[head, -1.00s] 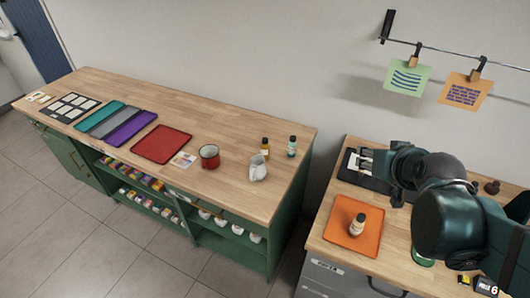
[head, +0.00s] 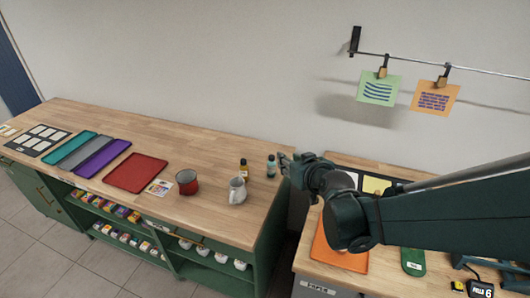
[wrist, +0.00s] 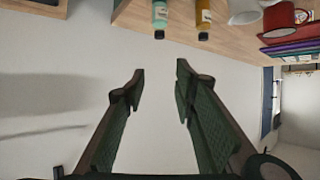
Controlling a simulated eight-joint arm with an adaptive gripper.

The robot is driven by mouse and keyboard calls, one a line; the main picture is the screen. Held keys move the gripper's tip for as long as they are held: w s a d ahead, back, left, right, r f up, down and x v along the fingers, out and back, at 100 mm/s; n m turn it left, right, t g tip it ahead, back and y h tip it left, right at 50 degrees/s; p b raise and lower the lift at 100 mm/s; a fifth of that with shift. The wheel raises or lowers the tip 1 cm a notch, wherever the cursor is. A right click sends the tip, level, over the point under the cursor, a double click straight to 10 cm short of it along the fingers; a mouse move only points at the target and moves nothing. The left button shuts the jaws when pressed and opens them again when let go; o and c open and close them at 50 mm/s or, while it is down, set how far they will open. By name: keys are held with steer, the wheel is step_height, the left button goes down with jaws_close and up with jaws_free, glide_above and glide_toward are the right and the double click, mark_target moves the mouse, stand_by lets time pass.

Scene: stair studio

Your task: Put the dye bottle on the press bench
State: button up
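Two small bottles stand upright near the right end of the long green bench (head: 215,220). One is teal with a black cap (head: 271,168); the other is amber with a black cap (head: 243,169). Both show at the top of the wrist view, teal (wrist: 160,14) and amber (wrist: 203,17). I cannot tell which is the dye bottle or which bench is the press bench. My gripper (head: 284,162) is just right of the teal bottle in the head view. In the wrist view, my gripper (wrist: 160,70) is open and empty, its fingertips short of the bottles.
A white jug (head: 238,191), red mug (head: 187,182) and red tray (head: 137,172) stand left of the bottles. My arm crosses the right bench, partly covering an orange tray (head: 322,249). A green pad (head: 412,260) lies beside it. Prints hang above.

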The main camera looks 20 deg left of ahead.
mark_target(244, 162)
steer(key=a+f+n+y+b, duration=0.1)
steer(key=a+f+y+b, duration=0.1)
steer(key=a+f, duration=0.7)
steer(key=a, duration=0.4)
steer(key=shift+a+n+y, duration=0.25)
steer(key=shift+n+y, duration=0.05)
steer(key=shift+w, duration=0.1)
steer(key=shift+b+x, duration=0.75)
steer(key=shift+x, duration=2.6)
steer(key=shift+f+b+x, duration=0.1)
steer(key=shift+b+x, duration=0.25)
steer(key=shift+x, duration=0.95)
steer(key=shift+f+b+x, duration=0.15)
steer(key=shift+b+x, duration=0.2)
steer(key=shift+x, duration=0.95)
steer(key=shift+c, duration=0.2)
